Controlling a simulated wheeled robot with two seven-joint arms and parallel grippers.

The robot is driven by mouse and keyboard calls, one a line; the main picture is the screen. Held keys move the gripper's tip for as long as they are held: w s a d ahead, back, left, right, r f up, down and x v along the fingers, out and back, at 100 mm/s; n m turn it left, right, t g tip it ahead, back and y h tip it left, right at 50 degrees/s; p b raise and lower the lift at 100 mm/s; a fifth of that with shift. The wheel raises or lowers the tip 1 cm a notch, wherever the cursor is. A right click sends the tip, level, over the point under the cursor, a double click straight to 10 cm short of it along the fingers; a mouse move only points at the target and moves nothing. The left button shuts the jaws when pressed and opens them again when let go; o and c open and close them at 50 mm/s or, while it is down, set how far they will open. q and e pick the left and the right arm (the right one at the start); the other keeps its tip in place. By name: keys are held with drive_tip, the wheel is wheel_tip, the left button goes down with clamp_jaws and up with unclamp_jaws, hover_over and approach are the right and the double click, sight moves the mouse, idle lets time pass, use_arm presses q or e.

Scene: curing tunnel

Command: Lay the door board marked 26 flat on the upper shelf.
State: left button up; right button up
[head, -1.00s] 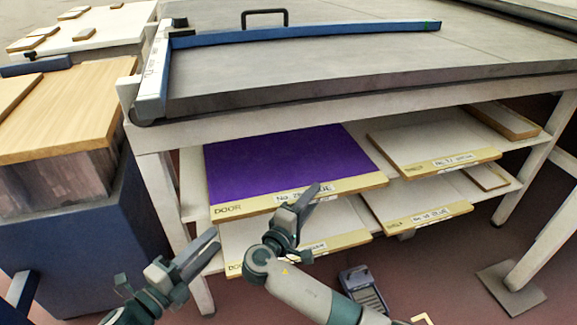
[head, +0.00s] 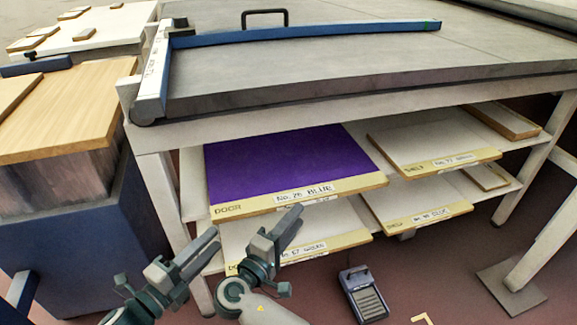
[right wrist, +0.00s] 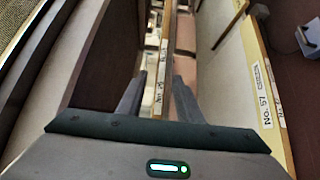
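The door board marked No. 26 BLUE (head: 285,165) has a purple top and a tan front edge with a white label. It lies flat on the upper shelf (head: 192,185) under the grey table, at the left, its front edge toward me. My right gripper (head: 278,232) is open and empty, below and in front of that edge, apart from it. In the right wrist view its two fingers (right wrist: 158,98) stand apart, with a labelled board edge (right wrist: 165,55) beyond the gap. My left gripper (head: 212,243) is further left, open and empty, in front of the shelf's left end.
A board marked No. 57 GREEN (head: 325,244) lies on the lower shelf; it shows in the right wrist view (right wrist: 262,85). Other boards (head: 435,150) lie on the right. A blue cabinet (head: 80,240) stands left, and a pedal (head: 363,293) is on the floor.

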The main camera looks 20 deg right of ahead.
drive_tip(key=shift+v, duration=1.5)
